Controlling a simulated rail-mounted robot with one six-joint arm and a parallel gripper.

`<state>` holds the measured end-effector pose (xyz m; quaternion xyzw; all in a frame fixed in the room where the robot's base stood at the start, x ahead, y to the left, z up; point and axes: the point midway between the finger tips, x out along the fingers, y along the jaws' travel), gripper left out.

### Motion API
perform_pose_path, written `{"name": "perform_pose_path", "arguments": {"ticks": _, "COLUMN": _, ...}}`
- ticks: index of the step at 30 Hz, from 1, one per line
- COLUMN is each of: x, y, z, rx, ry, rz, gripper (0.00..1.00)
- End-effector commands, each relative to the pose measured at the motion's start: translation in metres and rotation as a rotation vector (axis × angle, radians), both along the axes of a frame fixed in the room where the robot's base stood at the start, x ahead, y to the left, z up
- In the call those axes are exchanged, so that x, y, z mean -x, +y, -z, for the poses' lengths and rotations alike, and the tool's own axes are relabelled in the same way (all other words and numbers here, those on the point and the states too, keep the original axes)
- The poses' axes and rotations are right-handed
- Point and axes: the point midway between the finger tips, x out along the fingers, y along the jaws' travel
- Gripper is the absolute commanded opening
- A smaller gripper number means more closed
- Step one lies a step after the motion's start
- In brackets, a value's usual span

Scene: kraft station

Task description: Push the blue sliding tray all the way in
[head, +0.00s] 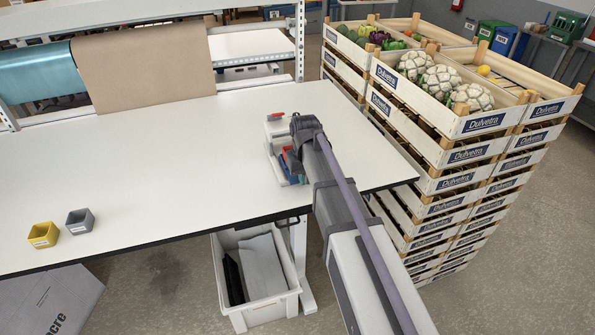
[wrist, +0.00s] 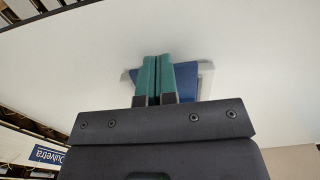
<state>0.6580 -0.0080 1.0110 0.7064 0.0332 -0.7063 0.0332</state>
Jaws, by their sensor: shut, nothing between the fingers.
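The blue sliding tray (head: 287,168) is at the front of a small white unit (head: 275,130) with a red part on top, near the right end of the white table. My arm covers part of both in the head view. In the wrist view the tray (wrist: 184,80) shows as a blue panel behind and right of my fingers, with the pale unit's edge (wrist: 207,75) around it. My gripper (wrist: 156,62) has two teal fingers, closed together and empty, overlapping the tray in that view. Whether they touch it, and how far out the tray is, I cannot tell.
The white table (head: 150,150) is mostly clear. A yellow bin (head: 43,235) and a grey bin (head: 80,221) sit at its front left. Brown paper (head: 145,65) hangs at the back. Stacked vegetable crates (head: 450,150) stand close to the right. A white tub (head: 255,280) is below.

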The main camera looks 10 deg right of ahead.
Motion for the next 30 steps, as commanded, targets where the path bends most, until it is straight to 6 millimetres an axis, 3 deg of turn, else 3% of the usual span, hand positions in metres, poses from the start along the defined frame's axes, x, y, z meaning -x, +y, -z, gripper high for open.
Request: {"name": "perform_pose_path", "arguments": {"ticks": 30, "x": -0.023, "y": 0.002, "z": 0.000, "rx": 0.000, "ry": 0.000, "rz": 0.000, "gripper": 0.00}}
